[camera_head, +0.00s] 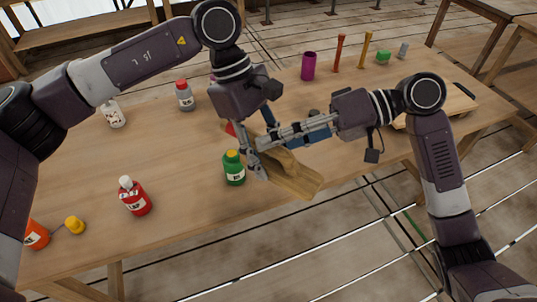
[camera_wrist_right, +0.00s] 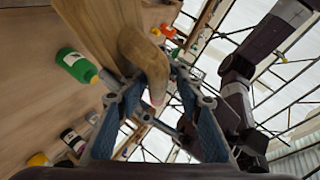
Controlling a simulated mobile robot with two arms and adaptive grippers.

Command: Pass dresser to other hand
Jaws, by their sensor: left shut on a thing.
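The dresser is a wooden tool (camera_head: 295,178), held tilted above the front part of the table. My left gripper (camera_head: 258,168) reaches down from above and is shut on it. My right gripper (camera_head: 262,140) comes in from the right, its fingers close beside the left gripper and the wood. In the right wrist view the rounded wooden end of the dresser (camera_wrist_right: 150,62) lies between the spread fingertips of my right gripper (camera_wrist_right: 153,80). Whether the fingers touch it is unclear. The grippers hide part of the dresser in the head view.
A green bottle (camera_head: 234,172) stands just left of the dresser. A red bottle (camera_head: 135,200), a yellow cap (camera_head: 74,225) and a grey bottle (camera_head: 184,97) are further left. A purple cup (camera_head: 308,67) stands at the back. A wooden board (camera_head: 450,103) lies at the right.

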